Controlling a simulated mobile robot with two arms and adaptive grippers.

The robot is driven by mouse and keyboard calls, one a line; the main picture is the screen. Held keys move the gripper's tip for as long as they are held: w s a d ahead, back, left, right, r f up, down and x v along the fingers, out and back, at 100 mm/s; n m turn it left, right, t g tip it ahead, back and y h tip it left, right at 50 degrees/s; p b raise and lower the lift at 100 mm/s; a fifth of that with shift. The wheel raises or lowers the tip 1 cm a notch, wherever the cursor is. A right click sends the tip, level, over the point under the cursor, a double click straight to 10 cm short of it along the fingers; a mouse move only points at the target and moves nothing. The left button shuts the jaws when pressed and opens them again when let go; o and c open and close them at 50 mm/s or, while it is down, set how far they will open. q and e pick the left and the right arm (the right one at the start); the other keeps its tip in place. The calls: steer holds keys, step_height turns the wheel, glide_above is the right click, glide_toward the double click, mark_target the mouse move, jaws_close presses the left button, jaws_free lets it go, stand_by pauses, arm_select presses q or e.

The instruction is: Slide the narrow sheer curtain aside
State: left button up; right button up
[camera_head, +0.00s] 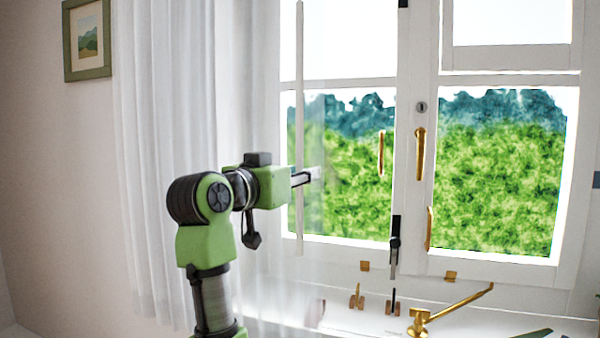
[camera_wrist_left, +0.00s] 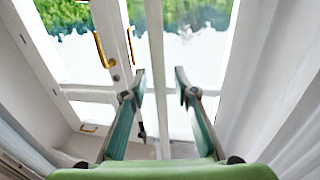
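A white pleated curtain (camera_head: 165,130) hangs at the left of the window. A thin, see-through sheer layer (camera_head: 313,135) shows beside it, over the left part of the glass. A slim white upright rod (camera_head: 299,60) runs down in front of the left pane. My left gripper (camera_head: 312,174) is at the rod's mid-height. In the left wrist view its two green fingers (camera_wrist_left: 161,90) are apart, and a pale upright strip (camera_wrist_left: 156,50) runs between them. I cannot tell whether they touch it. White folds (camera_wrist_left: 262,80) hang right of the fingers. My right gripper is not seen.
The white window (camera_head: 402,150) has brass handles (camera_head: 420,154). Brass latch parts (camera_head: 357,297) and a brass stay (camera_head: 455,306) stick up along the sill at the lower right. A framed picture (camera_head: 87,40) hangs on the left wall.

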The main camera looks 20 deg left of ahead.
arm_select(q)
jaws_close()
steer(key=a+p, duration=0.1)
steer(key=a, duration=0.9)
steer(key=a+p, duration=0.1)
steer(key=a, duration=0.9)
steer(key=w+a+p, duration=0.1)
steer(key=a, duration=0.9)
steer(key=shift+a+p, duration=0.1)
steer(key=shift+p, duration=0.3)
jaws_free()
steer(key=shift+s, duration=0.1)
steer(key=v, duration=1.1)
steer(key=shift+s, duration=0.4)
steer(key=shift+a, duration=0.1)
